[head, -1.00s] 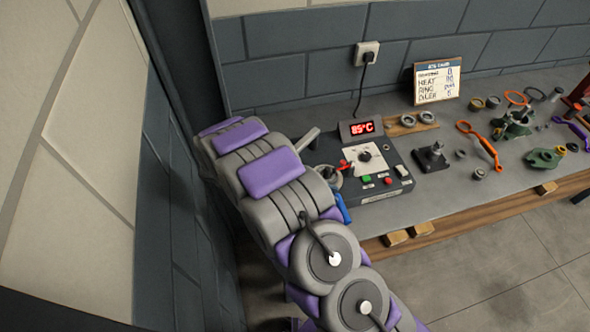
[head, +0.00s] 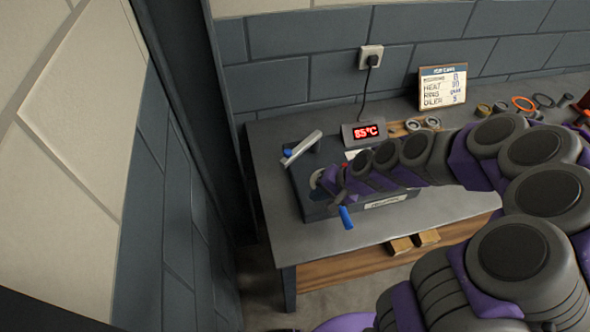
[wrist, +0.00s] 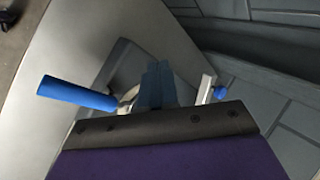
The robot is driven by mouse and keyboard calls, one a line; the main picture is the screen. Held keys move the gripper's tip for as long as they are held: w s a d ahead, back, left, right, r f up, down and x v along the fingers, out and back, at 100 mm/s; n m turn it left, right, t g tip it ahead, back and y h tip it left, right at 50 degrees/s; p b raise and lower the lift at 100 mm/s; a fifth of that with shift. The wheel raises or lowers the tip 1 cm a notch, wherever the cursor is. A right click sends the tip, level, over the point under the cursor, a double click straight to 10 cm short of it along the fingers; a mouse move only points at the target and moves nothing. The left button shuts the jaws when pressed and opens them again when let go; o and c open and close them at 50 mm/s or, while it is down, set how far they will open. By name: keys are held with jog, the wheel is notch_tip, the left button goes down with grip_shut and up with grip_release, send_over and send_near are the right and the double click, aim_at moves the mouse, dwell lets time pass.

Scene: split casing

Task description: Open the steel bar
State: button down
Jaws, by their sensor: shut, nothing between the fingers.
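The steel bar (head: 302,147) is a pale grey bar with a blue knob at its left end. It lies slanted above the left back of the dark control box (head: 315,206). In the wrist view, part of the bar (wrist: 207,86) shows right of the fingers, with its blue knob beside it. My gripper (head: 332,186) is over the box's left part, in front of the bar and apart from it. Its fingers (wrist: 158,72) are shut and empty. A blue handle (head: 346,217) hangs at the box's front; it also shows at left in the wrist view (wrist: 76,92).
A red 85°C display (head: 366,132) stands behind the box, with a sign (head: 443,88) and rings at the back right. My arm hides much of the bench's right side. The bench (head: 274,215) is bare left of the box, near a dark wall.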

jog(key=w+d+r+m+t, duration=0.2)
jog(key=w+r+m+t, duration=0.1)
jog(key=w+r+m, duration=0.1)
jog(key=shift+y, duration=0.3)
jog(key=b+x, duration=0.1)
jog(key=x, duration=0.8)
jog(key=shift+w+a+f+b, duration=0.2)
jog(key=shift+b, duration=0.2)
jog(key=shift+w+a+f, duration=0.15)
jog(key=shift+w+a, duration=0.55)
jog(key=shift+a, duration=0.05)
jog(key=shift+w+a+b, duration=0.3)
jog(key=shift+w+a, duration=0.4)
jog(key=shift+a, duration=0.3)
